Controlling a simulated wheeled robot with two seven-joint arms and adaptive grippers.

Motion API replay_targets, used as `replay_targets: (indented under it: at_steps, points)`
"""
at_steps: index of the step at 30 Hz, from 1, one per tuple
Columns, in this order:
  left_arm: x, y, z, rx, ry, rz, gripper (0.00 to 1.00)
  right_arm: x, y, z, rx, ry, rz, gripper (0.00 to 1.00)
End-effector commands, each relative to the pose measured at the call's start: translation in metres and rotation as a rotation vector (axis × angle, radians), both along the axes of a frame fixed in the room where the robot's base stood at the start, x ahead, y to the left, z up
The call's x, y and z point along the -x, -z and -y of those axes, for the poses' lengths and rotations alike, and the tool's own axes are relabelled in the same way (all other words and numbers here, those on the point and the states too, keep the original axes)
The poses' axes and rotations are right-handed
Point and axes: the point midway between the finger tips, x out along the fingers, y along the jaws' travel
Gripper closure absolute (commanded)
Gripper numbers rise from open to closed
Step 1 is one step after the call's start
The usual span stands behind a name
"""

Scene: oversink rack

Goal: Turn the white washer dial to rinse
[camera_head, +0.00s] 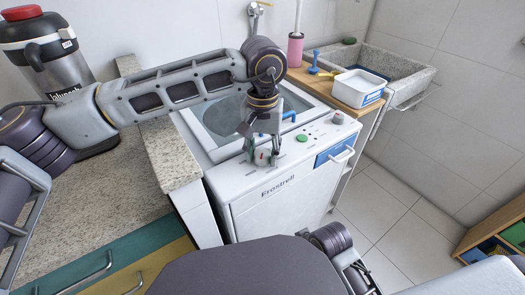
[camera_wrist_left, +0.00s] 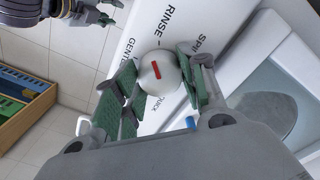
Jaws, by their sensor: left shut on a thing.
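The white washer dial (camera_wrist_left: 158,83) is a round knob with a short red mark, on the white top panel of the washer (camera_head: 285,190). In the left wrist view, the words GENTLE, RINSE, SPIN and QUICK are printed around it. The red mark slants up and slightly left, between GENTLE and RINSE. My left gripper (camera_head: 262,154) points down at the panel, its green-padded fingers shut on the dial from both sides. In the head view the fingers partly hide the dial.
A green button (camera_head: 302,138) and a small round knob (camera_head: 338,117) sit right of the dial. The washer's lid window lies behind. A granite counter (camera_head: 170,155) borders the left side.

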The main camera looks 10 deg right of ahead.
Motion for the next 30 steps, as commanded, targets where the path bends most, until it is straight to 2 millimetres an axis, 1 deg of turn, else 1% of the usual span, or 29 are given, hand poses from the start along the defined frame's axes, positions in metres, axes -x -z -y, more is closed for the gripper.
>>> replay_targets:
  at_steps: [6, 12, 19, 30]
  points:
    - [0.0003, 0.0012, 0.0, 0.0, 0.138, -0.001, 0.83, 0.0026, -0.0005, -0.0007, -0.004, 0.0, -0.001, 0.6]
    - [0.0004, 0.001, 0.0001, 0.0, 0.221, -0.001, 0.83, 0.0034, 0.0017, -0.0018, -0.008, 0.0, 0.002, 0.6]
    - [0.0004, 0.0009, 0.0001, 0.0, 0.26, -0.001, 0.83, 0.0022, 0.003, -0.0023, -0.01, 0.0, 0.006, 0.6]
    - [0.0003, 0.0008, 0.0, 0.0, 0.263, -0.001, 0.83, -0.0032, -0.0001, -0.002, -0.009, 0.0, 0.016, 0.6]
